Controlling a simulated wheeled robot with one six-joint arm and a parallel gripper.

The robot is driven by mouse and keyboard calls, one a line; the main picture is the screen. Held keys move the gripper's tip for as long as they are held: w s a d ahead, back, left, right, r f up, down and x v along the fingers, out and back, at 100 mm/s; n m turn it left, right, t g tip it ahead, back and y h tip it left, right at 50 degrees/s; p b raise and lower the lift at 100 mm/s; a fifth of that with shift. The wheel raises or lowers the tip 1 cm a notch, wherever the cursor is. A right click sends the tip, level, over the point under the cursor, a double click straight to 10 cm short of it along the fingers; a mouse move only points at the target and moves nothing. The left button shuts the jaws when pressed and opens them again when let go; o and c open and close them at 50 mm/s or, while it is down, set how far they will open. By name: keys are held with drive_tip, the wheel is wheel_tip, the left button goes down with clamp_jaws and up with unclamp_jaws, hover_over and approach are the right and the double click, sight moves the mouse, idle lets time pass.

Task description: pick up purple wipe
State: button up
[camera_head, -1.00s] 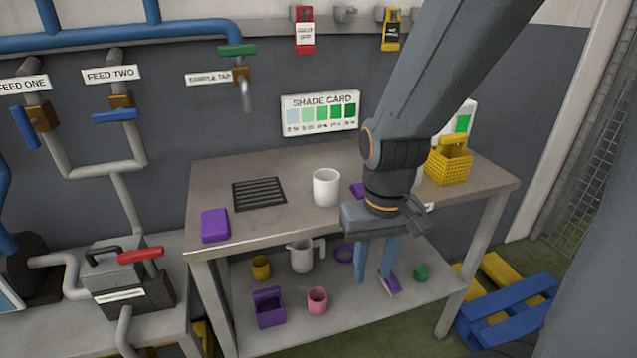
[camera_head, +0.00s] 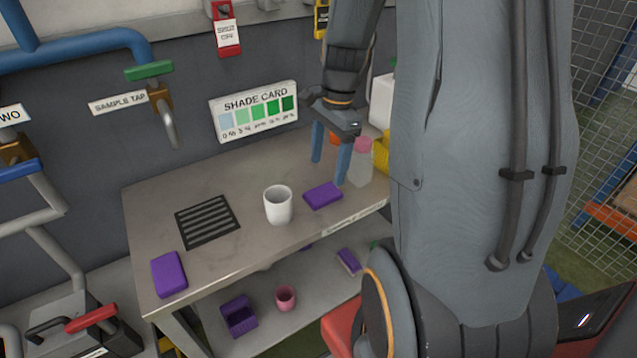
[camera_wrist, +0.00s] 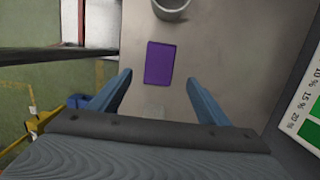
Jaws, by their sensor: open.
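A flat purple wipe (camera_head: 323,195) lies on the bench top just right of the white mug (camera_head: 278,205). It also shows in the wrist view (camera_wrist: 159,63), whole, slightly beyond the fingertips and between their lines. My gripper (camera_head: 329,168) is open and empty, pointing down above the bench near this wipe. In the wrist view both blue fingers (camera_wrist: 158,78) stand wide apart. A second purple flat piece (camera_head: 169,273) lies at the bench's left end. A purple and white piece (camera_head: 349,260) lies on the lower shelf.
The mug shows at the wrist view's top edge (camera_wrist: 172,7). A black grate (camera_head: 207,221) lies left of the mug. A purple caddy (camera_head: 238,317) and a pink cup (camera_head: 286,298) are on the lower shelf.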

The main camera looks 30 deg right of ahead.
sight(323, 193)
drive_tip(key=shift+a+f+p, duration=0.2)
drive_tip(key=shift+f, duration=0.6)
drive_tip(key=shift+a+f+p, duration=0.15)
drive_tip(key=shift+f+p, duration=0.05)
drive_tip(key=shift+f, duration=0.55)
drive_tip(key=shift+a+f+p, duration=0.2)
drive_tip(key=shift+f+p, duration=0.5)
drive_tip(key=shift+f, duration=1.4)
drive_tip(key=c, duration=1.1)
